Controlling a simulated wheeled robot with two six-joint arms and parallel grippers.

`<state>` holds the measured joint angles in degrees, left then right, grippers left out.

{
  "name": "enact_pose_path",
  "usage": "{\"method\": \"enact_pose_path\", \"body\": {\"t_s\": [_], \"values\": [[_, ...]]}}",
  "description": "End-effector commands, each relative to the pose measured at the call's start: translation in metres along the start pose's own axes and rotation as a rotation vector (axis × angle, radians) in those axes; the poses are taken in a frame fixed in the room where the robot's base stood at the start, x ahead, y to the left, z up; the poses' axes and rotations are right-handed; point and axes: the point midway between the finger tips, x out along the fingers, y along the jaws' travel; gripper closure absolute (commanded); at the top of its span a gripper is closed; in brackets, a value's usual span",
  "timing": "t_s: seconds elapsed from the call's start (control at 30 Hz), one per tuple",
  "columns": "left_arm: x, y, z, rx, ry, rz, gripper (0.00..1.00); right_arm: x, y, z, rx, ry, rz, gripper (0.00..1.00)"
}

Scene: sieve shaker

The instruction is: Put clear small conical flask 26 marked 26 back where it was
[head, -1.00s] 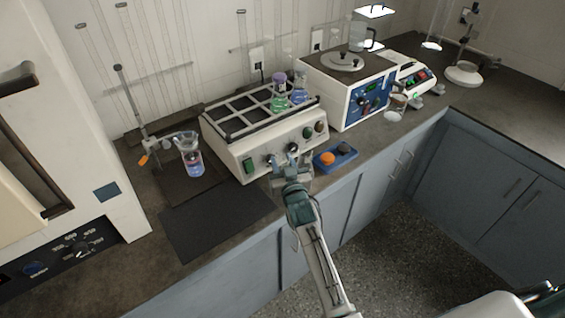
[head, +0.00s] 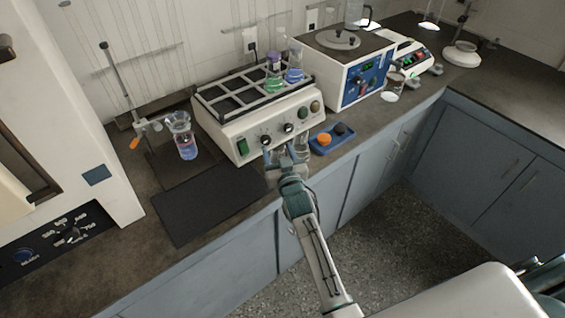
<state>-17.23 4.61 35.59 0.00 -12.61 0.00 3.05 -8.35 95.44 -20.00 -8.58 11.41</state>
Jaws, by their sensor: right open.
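My right gripper (head: 279,155) is open in front of the shaker's control panel, low over the front of the bench. A small clear glass vessel (head: 302,146) shows just to the right of its fingers, partly hidden by the gripper. It looks like the small conical flask, but I cannot read a mark on it. I cannot tell whether the fingers touch it. The shaker (head: 230,132) has a dark rack on top holding a flask with green liquid (head: 273,82) and a flask with blue liquid (head: 294,74). My left gripper is not in view.
A blue tray (head: 320,150) with an orange and a dark stopper sits right of the gripper. A dark mat (head: 205,205) lies clear at the left front. A white-and-blue machine (head: 335,85) stands behind right.

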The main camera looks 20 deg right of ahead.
Motion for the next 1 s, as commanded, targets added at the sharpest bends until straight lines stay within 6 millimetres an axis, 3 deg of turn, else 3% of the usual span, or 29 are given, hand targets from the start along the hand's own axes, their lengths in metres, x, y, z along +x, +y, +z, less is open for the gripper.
{"method": "enact_pose_path", "body": {"t_s": [0.5,0.7,1.0], "values": [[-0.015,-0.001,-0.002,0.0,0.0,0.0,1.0,-0.095,0.0,-0.001,0.003,-0.003,0.0,0.44],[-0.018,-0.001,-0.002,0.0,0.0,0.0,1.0,-0.112,0.0,-0.001,0.001,0.0,0.001,0.44],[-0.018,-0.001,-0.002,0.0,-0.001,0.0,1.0,-0.115,0.0,0.0,0.001,0.0,0.001,0.44]]}}
